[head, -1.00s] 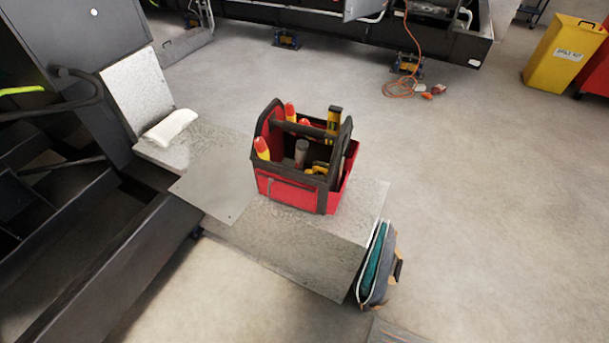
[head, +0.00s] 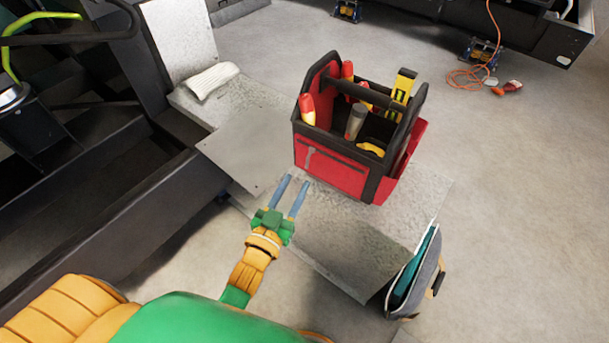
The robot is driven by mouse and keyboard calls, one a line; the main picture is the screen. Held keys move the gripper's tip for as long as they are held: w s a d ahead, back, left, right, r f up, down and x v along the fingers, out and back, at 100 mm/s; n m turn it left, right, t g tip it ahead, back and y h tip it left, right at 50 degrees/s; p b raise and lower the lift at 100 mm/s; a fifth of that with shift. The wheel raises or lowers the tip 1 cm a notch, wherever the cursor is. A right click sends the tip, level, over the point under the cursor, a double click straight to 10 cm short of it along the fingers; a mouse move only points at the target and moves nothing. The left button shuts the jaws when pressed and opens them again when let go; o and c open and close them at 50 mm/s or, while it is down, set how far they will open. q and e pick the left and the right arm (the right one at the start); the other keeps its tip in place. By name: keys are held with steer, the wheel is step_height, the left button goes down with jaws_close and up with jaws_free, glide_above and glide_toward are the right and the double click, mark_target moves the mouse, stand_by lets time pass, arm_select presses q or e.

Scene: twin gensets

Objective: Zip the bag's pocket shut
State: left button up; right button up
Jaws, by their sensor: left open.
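The red and black open-top tool bag (head: 385,190) stands upright on a grey metal bench. Its red front pocket (head: 335,172) faces me, with a dark line along its top and a small grey tab (head: 309,157) hanging near its left end. I cannot tell how far the pocket is zipped. My left gripper (head: 294,183) is open and empty, with two thin blue-grey fingers pointing towards the bag. In the picture its tips lie just below the pocket's left end, apparently not touching it. My right gripper is not in view.
Tools with red and yellow handles, and a yellow level (head: 402,88), stick out of the bag. A grey backpack (head: 425,280) stands by the bench's right end. A folded white cloth (head: 211,80) lies at the back left. An orange cord (head: 465,75) lies on the floor.

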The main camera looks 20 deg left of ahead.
mark_target(309, 158)
arm_select(q)
steer(key=w, duration=0.5)
steer(key=shift+w+d, duration=0.2)
jaws_close()
stand_by(1.1)
